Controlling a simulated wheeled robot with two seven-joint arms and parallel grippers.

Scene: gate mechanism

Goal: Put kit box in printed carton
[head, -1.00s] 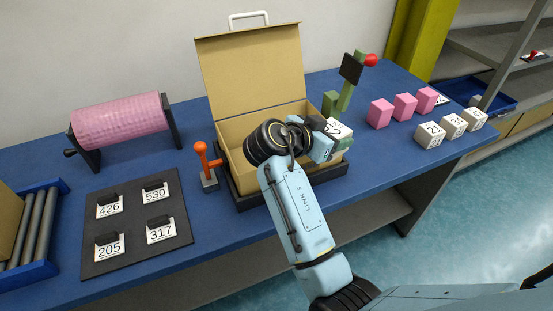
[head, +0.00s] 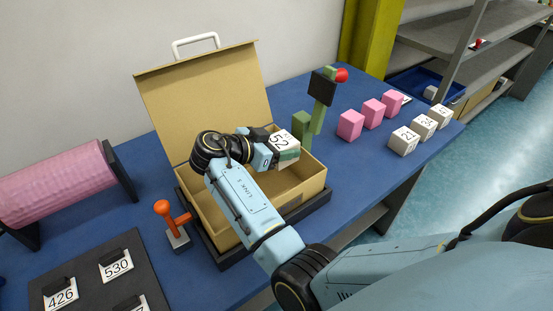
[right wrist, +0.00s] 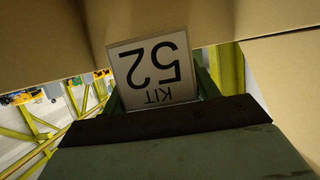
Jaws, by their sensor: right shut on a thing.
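The brown carton (head: 205,100) stands open on the blue table, its lid raised at the back and a white handle on top. The kit box, white and green with the number 52 (head: 286,141), is held in my right gripper (head: 268,147), above the carton's opening toward its right rear side. In the right wrist view its label reads KIT 52 (right wrist: 153,72), upside down, with brown carton panels around it. The gripper's fingers are partly hidden by the wrist and the box. My left gripper is not in view.
A green post with a black panel and red ball (head: 341,75) stands behind the carton's right side. An orange lever (head: 165,209) is at its left front. Pink blocks (head: 372,112) and white numbered boxes (head: 404,141) stand to the right. A pink roller (head: 62,188) is at left.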

